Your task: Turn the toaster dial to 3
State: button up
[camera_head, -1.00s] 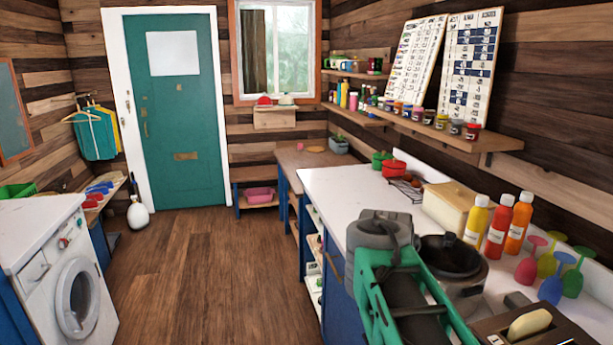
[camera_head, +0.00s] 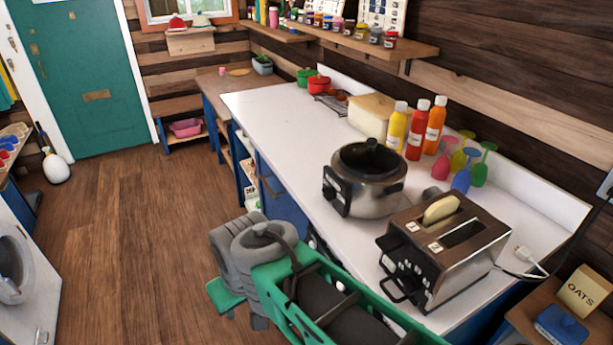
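The toaster (camera_head: 470,262) stands on the white counter at the right, a brown and steel box with two top slots. A pale bread slice (camera_head: 440,209) sticks up from one slot; the other slot looks empty. The toaster's control face points left toward the counter's front edge, with black knobs or levers and small pale marks. The dial's setting is too small to read. My green and grey arm is at the bottom centre, in front of the counter and left of the toaster. My gripper's fingers do not show.
A steel cooker (camera_head: 365,180) with a black lid stands left of the toaster. Sauce bottles (camera_head: 415,130) and coloured goblets (camera_head: 463,168) stand behind. The white counter (camera_head: 290,125) is clear farther left. A cable and white plug (camera_head: 530,260) lie right of the toaster. Wooden floor is open at the left.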

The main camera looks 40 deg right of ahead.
aim_at(409, 282)
jog(key=k, duration=0.45)
jog(key=z, duration=2.05)
jog(key=k, duration=0.45)
jog(key=u, duration=2.6)
